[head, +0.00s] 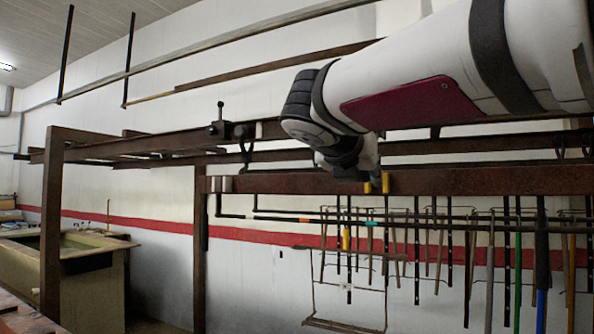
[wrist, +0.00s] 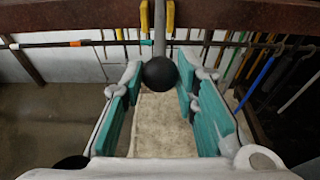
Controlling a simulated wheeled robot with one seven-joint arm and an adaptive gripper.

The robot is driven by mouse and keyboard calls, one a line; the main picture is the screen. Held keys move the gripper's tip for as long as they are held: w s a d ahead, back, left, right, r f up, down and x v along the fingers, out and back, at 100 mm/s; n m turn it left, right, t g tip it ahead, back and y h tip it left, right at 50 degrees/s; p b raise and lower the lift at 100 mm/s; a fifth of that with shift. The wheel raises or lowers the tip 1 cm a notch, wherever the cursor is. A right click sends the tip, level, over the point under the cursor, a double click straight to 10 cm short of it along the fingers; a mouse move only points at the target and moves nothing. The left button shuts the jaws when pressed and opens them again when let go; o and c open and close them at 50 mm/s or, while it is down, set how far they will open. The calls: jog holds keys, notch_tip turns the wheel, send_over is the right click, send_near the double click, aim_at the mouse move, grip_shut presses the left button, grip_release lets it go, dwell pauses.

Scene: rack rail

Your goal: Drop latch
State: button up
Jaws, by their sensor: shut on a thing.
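The latch handle is a grey rod (wrist: 160,40) with a black ball knob (wrist: 160,73) at its near end. The rod runs from the ball up to two yellow brackets (wrist: 171,15) on the brown rail. My gripper (wrist: 158,78) has teal-padded fingers on both sides of the ball and is shut on it. In the head view, my gripper (head: 345,170) is at the rail's front, just left of the yellow brackets (head: 385,182). The ball and most of the handle are hidden there by my gripper and arm.
The brown rail (head: 480,181) runs across the right side. Another black-knobbed fitting (head: 217,127) stands upright on the beam at left. Several tools hang below the rail, with a blue-handled one (wrist: 262,73) at right. A green tub (head: 85,275) stands at lower left.

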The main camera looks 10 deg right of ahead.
jog(key=shift+w+d+f+b, duration=0.3)
jog(key=shift+w+f, duration=0.15)
jog(key=shift+f, duration=0.3)
jog(key=shift+w+d+f+b, duration=0.2)
jog(key=shift+w+d+f, duration=0.15)
jog(key=shift+f, duration=0.35)
jog(key=f+x, duration=0.2)
jog(key=x, duration=1.4)
jog(key=o, duration=1)
jog(key=shift+a+f, duration=0.1)
jog(key=shift+f, duration=0.1)
jog(key=s+a, duration=0.4)
jog(key=s, duration=0.1)
jog(key=shift+s, duration=0.3)
jog(key=shift+a, duration=0.1)
